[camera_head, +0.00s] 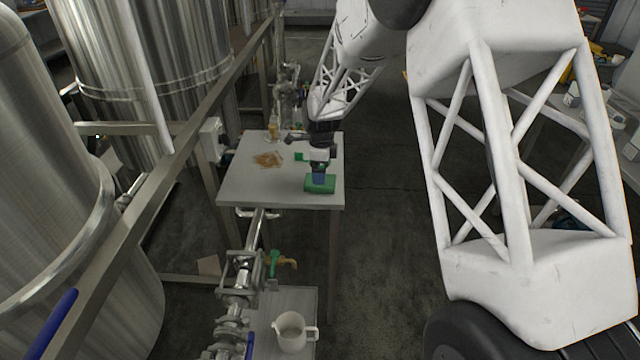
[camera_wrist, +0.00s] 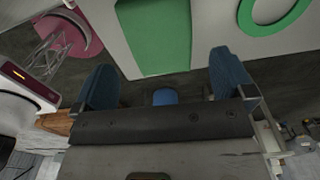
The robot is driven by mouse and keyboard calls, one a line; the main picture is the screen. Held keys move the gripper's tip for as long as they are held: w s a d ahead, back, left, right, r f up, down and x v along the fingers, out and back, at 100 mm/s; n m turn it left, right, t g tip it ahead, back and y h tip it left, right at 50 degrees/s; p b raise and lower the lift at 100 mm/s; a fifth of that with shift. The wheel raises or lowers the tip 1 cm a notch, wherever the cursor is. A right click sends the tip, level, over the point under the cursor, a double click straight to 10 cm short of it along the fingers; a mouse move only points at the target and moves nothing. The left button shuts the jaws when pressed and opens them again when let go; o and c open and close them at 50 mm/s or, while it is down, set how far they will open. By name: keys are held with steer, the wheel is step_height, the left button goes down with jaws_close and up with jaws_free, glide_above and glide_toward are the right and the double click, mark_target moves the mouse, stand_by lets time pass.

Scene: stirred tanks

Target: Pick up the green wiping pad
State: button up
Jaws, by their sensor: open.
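The green wiping pad (camera_head: 320,185) lies near the front right edge of the small light table. My gripper (camera_head: 319,177), with blue fingertips, points down at the pad and overlaps its upper part in the head view. Whether the fingertips touch it cannot be told. In the wrist view my gripper (camera_wrist: 166,80) is open, its two blue fingers wide apart. A flat green shape there, likely the pad (camera_wrist: 158,38), lies beyond the fingers and runs off the top edge. Nothing is seen held.
The light table (camera_head: 245,185) also bears a brown heap (camera_head: 268,159) and an amber bottle (camera_head: 273,127). A green ring (camera_wrist: 272,18) shows in the wrist view. A steel rail and tanks stand left. A white jug (camera_head: 292,332) stands on a lower surface in front.

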steer(key=shift+f, duration=0.1)
steer(key=shift+a+f, duration=0.1)
steer(key=shift+f, duration=2.4)
steer(key=c, duration=0.8)
